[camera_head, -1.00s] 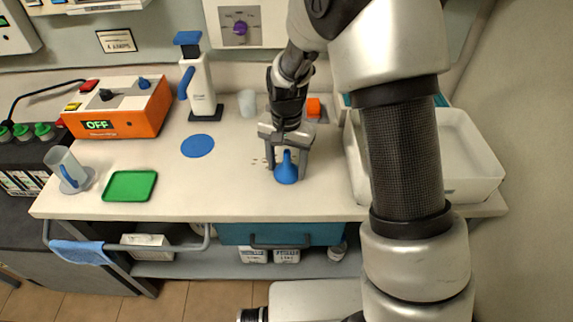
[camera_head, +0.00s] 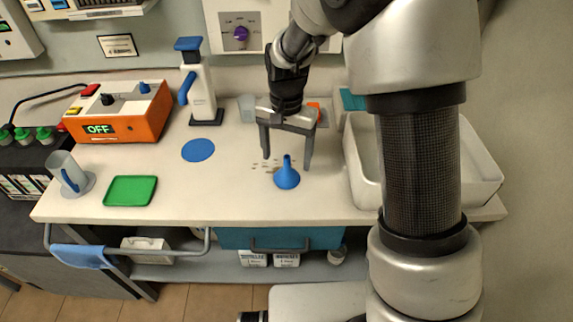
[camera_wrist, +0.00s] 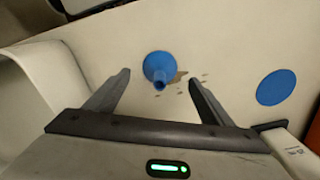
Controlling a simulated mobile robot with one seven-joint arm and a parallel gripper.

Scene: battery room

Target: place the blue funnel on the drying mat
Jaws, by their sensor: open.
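The blue funnel (camera_head: 287,179) stands on the white counter, wide end down and spout up. It also shows in the wrist view (camera_wrist: 157,66), just beyond the fingertips and between their lines. My gripper (camera_head: 287,163) is open and empty, above and slightly behind the funnel, apart from it. A flat blue round mat (camera_head: 198,150) lies on the counter to the left of the funnel. A green rectangular mat or tray (camera_head: 130,190) with a raised-looking edge lies farther left, near the front edge. Both are bare. I cannot tell for sure which is the drying mat.
A large white bin (camera_head: 480,165) stands right of the funnel. A white pump-like device (camera_head: 200,90) and an orange box (camera_head: 120,115) stand at the back. A clear jug (camera_head: 66,170) stands at far left. Dark specks mark the counter beside the funnel. The counter between funnel and mats is clear.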

